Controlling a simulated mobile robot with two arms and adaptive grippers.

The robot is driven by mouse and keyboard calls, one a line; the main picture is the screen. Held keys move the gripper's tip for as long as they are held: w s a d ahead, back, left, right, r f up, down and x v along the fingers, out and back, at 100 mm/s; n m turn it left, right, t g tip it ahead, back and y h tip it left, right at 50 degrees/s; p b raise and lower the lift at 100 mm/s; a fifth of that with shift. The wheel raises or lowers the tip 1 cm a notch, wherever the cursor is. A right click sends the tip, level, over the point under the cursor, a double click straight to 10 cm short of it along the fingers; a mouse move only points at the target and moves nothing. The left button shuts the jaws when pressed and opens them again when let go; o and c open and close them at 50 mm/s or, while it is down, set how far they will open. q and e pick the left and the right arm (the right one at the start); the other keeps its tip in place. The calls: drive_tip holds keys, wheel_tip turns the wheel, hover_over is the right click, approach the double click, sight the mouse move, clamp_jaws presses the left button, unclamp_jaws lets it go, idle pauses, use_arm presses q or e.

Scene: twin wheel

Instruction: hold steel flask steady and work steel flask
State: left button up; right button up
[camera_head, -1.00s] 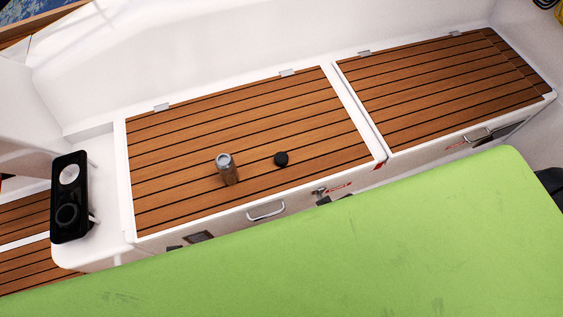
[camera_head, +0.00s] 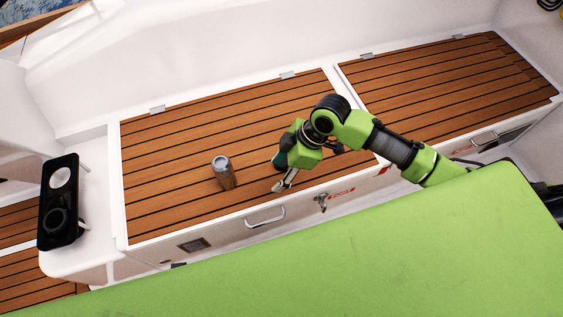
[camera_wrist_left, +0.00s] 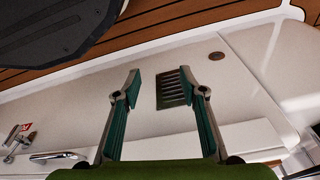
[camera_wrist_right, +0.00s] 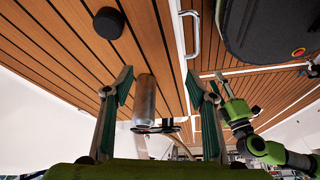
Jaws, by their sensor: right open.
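The steel flask (camera_head: 222,173) stands upright on the wooden bench top in the head view, left of my right gripper (camera_head: 280,170). In the right wrist view the flask (camera_wrist_right: 145,98) shows beyond and between the spread fingers of this gripper (camera_wrist_right: 158,84), with nothing held. A small round black cap (camera_wrist_right: 108,23) lies on the slats in that view; my right gripper covers its place in the head view. My left gripper (camera_wrist_left: 166,86) is open and empty in the left wrist view, facing the white bench front, and is outside the head view.
A black two-ring holder (camera_head: 58,200) sits on the white ledge at left. The bench front has a metal handle (camera_head: 265,217), a latch (camera_head: 322,203) and a vent (camera_head: 194,245). The slats left of the flask are clear.

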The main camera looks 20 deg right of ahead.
sight(284, 160)
use_arm(q)
drive_tip(key=s+f, duration=0.3)
drive_tip(key=f, duration=0.4)
drive_tip(key=shift+s+a+f+g, duration=0.2)
drive_tip(key=shift+s+f+g, duration=0.1)
drive_tip(key=shift+f, duration=0.1)
use_arm(e)
drive_tip(key=w+d+r, duration=0.3)
drive_tip(key=w+d, duration=0.4)
drive_tip(key=d, duration=0.2)
drive_tip(key=shift+w+r+n, duration=0.3)
drive_tip(key=shift+r, duration=0.05)
drive_tip(key=shift+d, duration=0.1)
